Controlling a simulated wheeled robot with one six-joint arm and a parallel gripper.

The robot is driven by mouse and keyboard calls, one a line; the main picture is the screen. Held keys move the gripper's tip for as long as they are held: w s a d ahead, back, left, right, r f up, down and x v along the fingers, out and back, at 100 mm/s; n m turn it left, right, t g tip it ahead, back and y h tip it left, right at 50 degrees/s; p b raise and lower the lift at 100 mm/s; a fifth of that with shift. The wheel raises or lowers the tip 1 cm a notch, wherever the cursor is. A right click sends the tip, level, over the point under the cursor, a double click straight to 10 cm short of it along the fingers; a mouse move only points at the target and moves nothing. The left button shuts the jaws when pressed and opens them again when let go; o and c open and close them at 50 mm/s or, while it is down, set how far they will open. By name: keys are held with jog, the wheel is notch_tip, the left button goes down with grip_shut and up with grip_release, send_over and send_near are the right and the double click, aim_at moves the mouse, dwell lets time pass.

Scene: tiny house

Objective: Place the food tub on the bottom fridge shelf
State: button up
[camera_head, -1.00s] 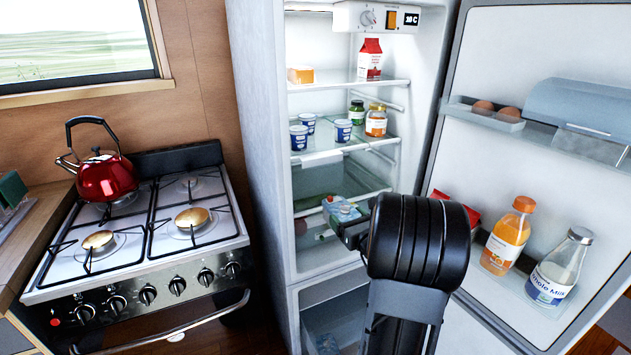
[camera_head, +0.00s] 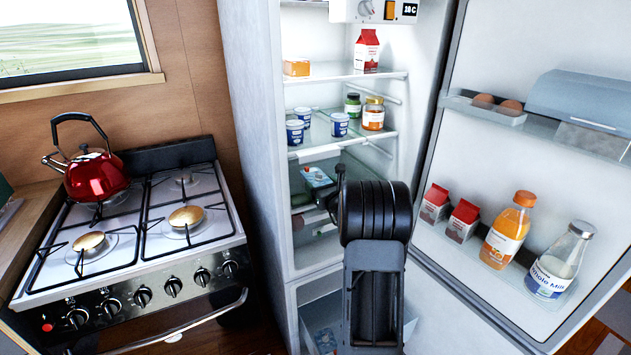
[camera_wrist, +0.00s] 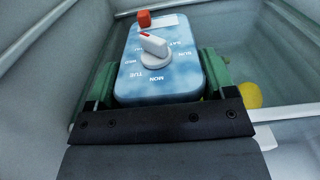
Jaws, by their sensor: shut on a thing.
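The food tub (camera_wrist: 133,88) has a cloudy blue lid with weekday letters, a white dial and a small red part. In the wrist view it sits between the green fingers of my gripper (camera_wrist: 158,82), which is shut on it. In the head view the tub (camera_head: 316,178) is inside the open fridge, below the shelf with the yoghurt pots. My wrist and arm hide much of the lower fridge there. Pale glass shows around the tub in the wrist view; I cannot tell whether the tub touches a shelf.
Yoghurt pots (camera_head: 340,124) and jars (camera_head: 374,113) stand on the shelf above. The open fridge door (camera_head: 480,160) on the right holds cartons, juice (camera_head: 508,232) and milk (camera_head: 560,262). The stove (camera_head: 130,230) is left. A yellow item (camera_wrist: 247,95) shows low in the wrist view.

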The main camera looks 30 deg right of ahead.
jog(key=shift+w+d, duration=0.15)
jog(key=shift+w, duration=0.85)
jog(key=shift+w+d, duration=0.15)
jog(key=shift+w, duration=0.8)
jog(key=shift+f, duration=0.25)
jog(key=o, duration=1.3)
jog(key=shift+c, duration=0.2)
jog(key=shift+r, duration=0.25)
jog(key=s+a, duration=0.1)
jog(key=s, duration=1.1)
jog(key=shift+a, duration=0.35)
jog(key=shift+f, duration=0.1)
